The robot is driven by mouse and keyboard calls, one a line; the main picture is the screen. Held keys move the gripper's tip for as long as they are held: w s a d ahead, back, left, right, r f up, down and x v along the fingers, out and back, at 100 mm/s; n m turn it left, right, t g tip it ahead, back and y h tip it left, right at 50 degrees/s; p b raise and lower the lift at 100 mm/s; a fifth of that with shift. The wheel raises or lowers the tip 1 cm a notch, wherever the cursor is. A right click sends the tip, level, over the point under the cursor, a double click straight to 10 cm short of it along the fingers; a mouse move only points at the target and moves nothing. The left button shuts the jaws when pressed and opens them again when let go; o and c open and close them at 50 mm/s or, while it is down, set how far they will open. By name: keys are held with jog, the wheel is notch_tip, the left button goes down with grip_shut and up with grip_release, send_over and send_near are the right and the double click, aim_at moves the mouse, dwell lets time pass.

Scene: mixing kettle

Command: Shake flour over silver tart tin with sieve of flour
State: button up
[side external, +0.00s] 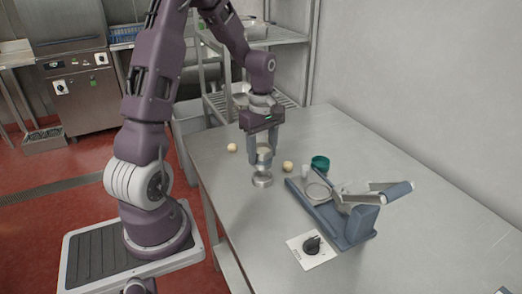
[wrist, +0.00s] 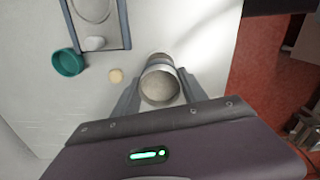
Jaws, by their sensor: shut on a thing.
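The sieve of flour (side external: 264,154) is held between the fingers of my gripper (side external: 263,160), above the table. In the wrist view my gripper (wrist: 160,92) is shut on the sieve (wrist: 160,87), whose pale, round inside faces the camera. The silver tart tin (side external: 262,181) is a low round dish on the table, directly below the sieve in the side view. In the wrist view only a rim (wrist: 158,59), apparently the tin's, shows past the sieve; the rest is hidden. I cannot make out loose flour on the tin.
A blue-grey kettle stand (side external: 345,228) with a ring and tilted arms stands to the right. A green cup (side external: 320,162), a small white piece (side external: 305,172) and two beige balls (side external: 288,166) lie nearby. A white panel with a black knob (side external: 312,245) sits in front. The far-right table is clear.

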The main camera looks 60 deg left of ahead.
jog(key=shift+w+d, duration=0.25)
jog(key=shift+d, duration=0.5)
jog(key=shift+s+a, duration=0.25)
jog(key=shift+a, duration=0.45)
jog(key=shift+s+a, duration=0.25)
jog(key=shift+a, duration=0.4)
jog(key=shift+w+d, duration=0.25)
jog(key=shift+d, duration=0.45)
jog(key=shift+w+d, duration=0.25)
jog(key=shift+d, duration=0.4)
jog(key=shift+s+a, duration=0.25)
jog(key=shift+a, duration=0.45)
jog(key=shift+s+a, duration=0.25)
jog(key=shift+a, duration=0.4)
jog(key=shift+r, duration=0.1)
jog(key=shift+r, duration=1.4)
